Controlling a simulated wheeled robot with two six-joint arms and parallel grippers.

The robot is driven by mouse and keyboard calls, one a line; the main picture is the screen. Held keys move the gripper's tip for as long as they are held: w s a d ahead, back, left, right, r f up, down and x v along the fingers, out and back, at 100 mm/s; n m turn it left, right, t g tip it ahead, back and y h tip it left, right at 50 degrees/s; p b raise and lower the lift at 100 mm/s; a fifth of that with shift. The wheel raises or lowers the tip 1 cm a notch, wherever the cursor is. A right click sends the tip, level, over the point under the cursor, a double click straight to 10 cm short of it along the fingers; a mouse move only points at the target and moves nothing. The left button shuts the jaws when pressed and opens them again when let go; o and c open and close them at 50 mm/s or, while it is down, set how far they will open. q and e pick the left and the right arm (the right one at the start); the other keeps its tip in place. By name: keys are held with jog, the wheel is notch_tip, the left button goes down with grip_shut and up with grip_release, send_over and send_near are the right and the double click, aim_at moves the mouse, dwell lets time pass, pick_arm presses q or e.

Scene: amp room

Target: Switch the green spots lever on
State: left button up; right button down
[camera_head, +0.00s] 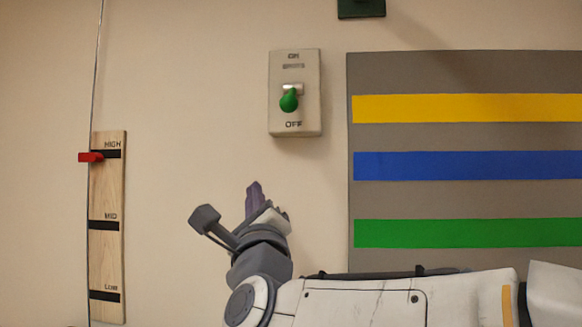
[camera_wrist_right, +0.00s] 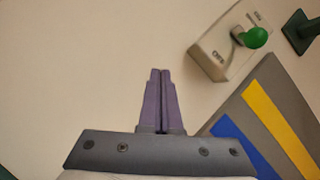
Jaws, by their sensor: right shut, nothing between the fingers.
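The green-knobbed lever (camera_head: 289,101) sits on a pale switch box (camera_head: 310,115) on the wall, with ON printed above and OFF below. Its knob hangs below the slot, toward OFF. In the right wrist view the green lever (camera_wrist_right: 256,38) and its box (camera_wrist_right: 205,59) are at the upper right. My right gripper (camera_head: 254,185) is below and slightly left of the box, apart from it, fingers pointing up. In the wrist view its purple fingers (camera_wrist_right: 160,72) are together and empty. My left gripper is not in view.
A striped grey panel (camera_head: 450,137) is on the wall right of the switch. A wooden HIGH/MID/LOW slider board (camera_head: 107,190) with a red handle (camera_head: 91,157) is at left, beside a thin vertical cord. A dark green fixture (camera_head: 361,8) is above. Bare wall lies between gripper and switch.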

aim_at(291, 98)
pick_arm(q)
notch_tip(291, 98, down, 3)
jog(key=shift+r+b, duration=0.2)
jog(key=shift+b, duration=0.6)
pick_arm(e)
jog(key=s+d+r+m+t+h, duration=0.1)
jog(key=d+r+m+h, duration=0.1)
jog(key=m+h, duration=0.3)
jog(key=s+d+r+m+t+h, duration=0.1)
jog(key=d+r+m+h, duration=0.1)
jog(key=m, duration=0.5)
jog(key=d+h, duration=0.1)
jog(key=h, duration=0.1)
jog(key=shift+s+d+m+h, duration=0.3)
jog(key=shift+s+h, duration=0.05)
jog(key=shift+h, duration=0.05)
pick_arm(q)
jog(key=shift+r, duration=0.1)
pick_arm(e)
jog(key=shift+r, duration=0.15)
